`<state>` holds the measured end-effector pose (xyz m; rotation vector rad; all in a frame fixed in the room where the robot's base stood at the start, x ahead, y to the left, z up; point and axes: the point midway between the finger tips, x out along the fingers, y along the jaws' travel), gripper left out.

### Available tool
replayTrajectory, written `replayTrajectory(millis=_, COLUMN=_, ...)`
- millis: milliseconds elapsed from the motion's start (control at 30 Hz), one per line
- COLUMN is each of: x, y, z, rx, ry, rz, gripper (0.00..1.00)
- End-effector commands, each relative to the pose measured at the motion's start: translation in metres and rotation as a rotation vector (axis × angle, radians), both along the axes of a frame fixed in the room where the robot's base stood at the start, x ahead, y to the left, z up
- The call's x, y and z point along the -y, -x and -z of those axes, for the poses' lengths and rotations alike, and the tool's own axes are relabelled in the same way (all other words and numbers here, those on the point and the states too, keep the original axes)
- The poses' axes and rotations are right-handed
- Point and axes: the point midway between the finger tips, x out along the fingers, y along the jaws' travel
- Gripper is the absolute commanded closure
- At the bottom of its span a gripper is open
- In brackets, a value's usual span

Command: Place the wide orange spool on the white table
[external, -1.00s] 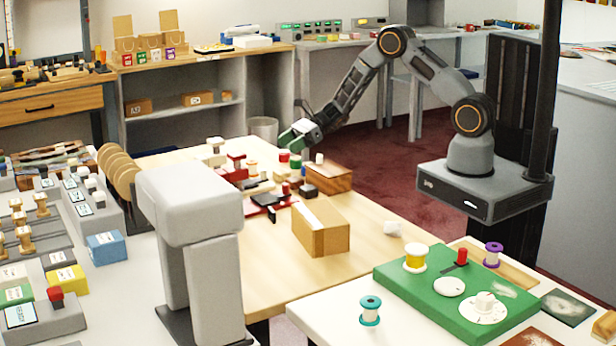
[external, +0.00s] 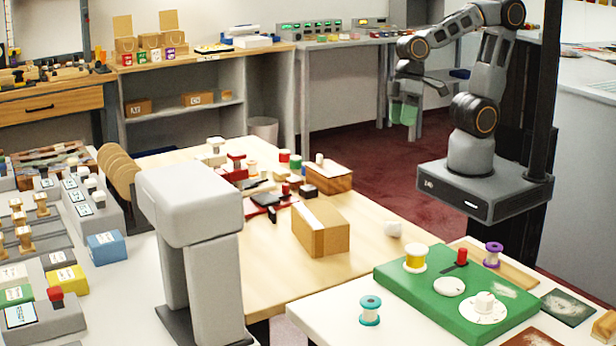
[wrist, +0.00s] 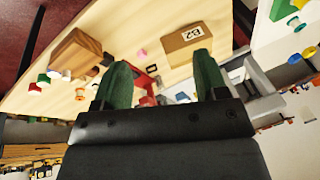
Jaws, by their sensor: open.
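A small orange spool (external: 252,168) with pale ends stands among other items at the back of the wooden table. A small orange item, possibly the same spool, shows left of the fingers in the wrist view (wrist: 80,94). The white table (external: 325,318) is at the lower right; its edge also shows at the upper right of the wrist view (wrist: 268,35). My gripper (external: 404,112), with green fingers, hangs in the air beyond the wooden table, in front of my base column. It is open and empty, its fingers apart in the wrist view (wrist: 163,78).
A green board (external: 400,283) on the white table carries a yellow spool (external: 415,257) and white discs. A teal spool (external: 370,310) stands beside it. A cardboard box (external: 320,230) and wooden block (external: 328,178) stand on the wooden table (external: 270,275). A grey stand (external: 200,250) rises in front.

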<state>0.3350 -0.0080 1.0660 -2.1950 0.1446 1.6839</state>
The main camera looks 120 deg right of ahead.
Motion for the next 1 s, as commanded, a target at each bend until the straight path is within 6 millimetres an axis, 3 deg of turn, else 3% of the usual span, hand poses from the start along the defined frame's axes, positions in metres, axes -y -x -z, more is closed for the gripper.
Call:
replayTrajectory(millis=100, x=-0.008, y=0.02, z=-0.006, rx=0.052, ry=0.136, rz=-0.174, gripper=0.34)
replayTrajectory(millis=233, x=-0.009, y=0.029, z=-0.008, rx=0.083, ry=0.22, rz=-0.272, gripper=0.28)
replayTrajectory(millis=767, x=-0.008, y=0.032, z=-0.009, rx=0.091, ry=0.25, rz=-0.301, gripper=0.28)
replayTrajectory(millis=867, x=0.0, y=0.032, z=0.001, rx=0.065, ry=0.246, rz=-0.27, gripper=0.28)
replayTrajectory(millis=1000, x=0.026, y=0.021, z=0.031, rx=-0.05, ry=0.227, rz=-0.184, gripper=0.28)
